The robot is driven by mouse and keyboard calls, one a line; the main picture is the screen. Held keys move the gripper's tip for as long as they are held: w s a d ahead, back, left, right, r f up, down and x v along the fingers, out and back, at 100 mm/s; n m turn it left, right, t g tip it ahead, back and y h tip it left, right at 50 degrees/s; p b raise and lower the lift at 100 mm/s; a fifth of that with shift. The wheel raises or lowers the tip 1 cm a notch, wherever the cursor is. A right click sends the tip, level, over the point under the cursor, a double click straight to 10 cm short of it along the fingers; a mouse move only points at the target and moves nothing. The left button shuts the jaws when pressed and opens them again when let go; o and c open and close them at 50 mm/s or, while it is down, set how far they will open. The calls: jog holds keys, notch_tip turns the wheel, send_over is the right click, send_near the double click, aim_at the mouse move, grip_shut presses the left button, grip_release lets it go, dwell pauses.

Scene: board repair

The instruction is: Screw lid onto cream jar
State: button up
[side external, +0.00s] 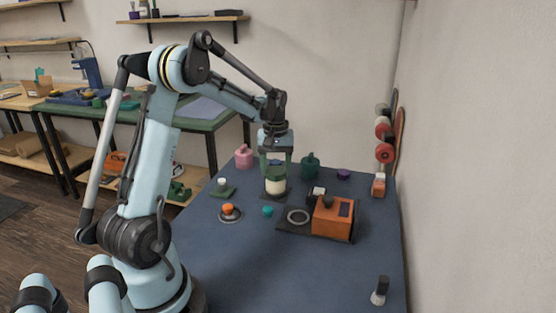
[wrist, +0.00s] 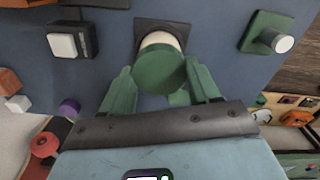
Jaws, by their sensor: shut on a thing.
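The cream jar (side external: 276,187) stands upright on a dark square base on the blue table. Its pale body also shows in the wrist view (wrist: 160,40), just beyond the lid. The green lid (side external: 275,172) is at the jar's top; it fills the middle of the wrist view (wrist: 160,69). Whether its thread is engaged cannot be seen. My gripper (side external: 275,165) points down with its green fingers on both sides of the lid, shut on it. The fingers hide part of the lid's sides.
An orange box (side external: 333,218) on a dark base with a ring (side external: 298,216) stands to the right front. A green base with a white-topped post (side external: 222,186) is left. A pink container (side external: 243,157) and a dark green container (side external: 310,166) stand behind. The table's front is mostly clear.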

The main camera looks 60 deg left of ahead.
jog(key=o, duration=1.1)
jog(key=c, duration=1.1)
jog(key=m, duration=1.2)
jog(key=shift+m, duration=0.3)
jog(key=o, duration=1.2)
